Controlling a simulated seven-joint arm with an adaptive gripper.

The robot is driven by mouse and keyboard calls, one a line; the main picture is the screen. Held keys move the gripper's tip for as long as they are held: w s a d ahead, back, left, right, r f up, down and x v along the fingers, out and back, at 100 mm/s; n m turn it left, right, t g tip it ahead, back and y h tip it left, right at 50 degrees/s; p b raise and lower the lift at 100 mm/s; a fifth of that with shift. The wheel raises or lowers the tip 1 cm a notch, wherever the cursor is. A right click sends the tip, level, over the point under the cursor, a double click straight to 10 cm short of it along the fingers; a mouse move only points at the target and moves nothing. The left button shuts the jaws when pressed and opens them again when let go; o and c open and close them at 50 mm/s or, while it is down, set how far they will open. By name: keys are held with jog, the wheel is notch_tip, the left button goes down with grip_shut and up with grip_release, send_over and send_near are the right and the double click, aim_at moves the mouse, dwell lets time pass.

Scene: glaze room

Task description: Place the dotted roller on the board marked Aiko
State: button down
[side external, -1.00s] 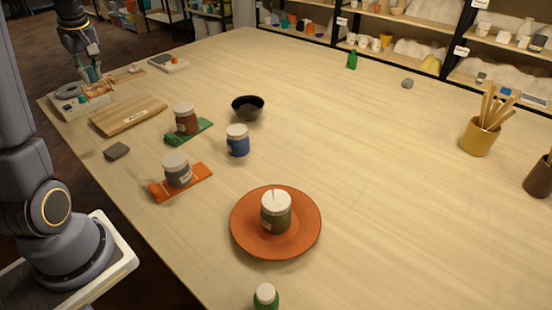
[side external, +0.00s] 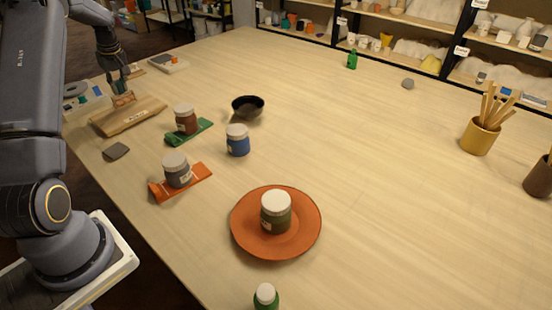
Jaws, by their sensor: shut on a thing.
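My gripper (side external: 121,88) is at the back left, pointing down, shut on a small orange-tan roller (side external: 123,99). Its dots are too small to make out. The roller is over the far part of a light wooden board (side external: 145,118); I cannot tell whether it touches the wood. The board lies flat near the left table edge, with a small label on its front side, too small to read surely.
A pale tray (side external: 76,108) with small tools is left of the board, partly behind my arm. A grey block (side external: 116,151), a brown-glaze jar (side external: 186,119) on a green strip and a black bowl (side external: 248,106) are nearby. The table's right middle is clear.

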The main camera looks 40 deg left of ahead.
aim_at(121, 92)
jog(key=shift+f, duration=1.05)
jog(key=shift+d+f, duration=0.2)
jog(key=shift+f, duration=0.55)
jog(key=c, duration=1.1)
grip_release()
jog(key=shift+f, duration=0.1)
jog(key=shift+o, duration=0.2)
jog(key=shift+s, duration=0.1)
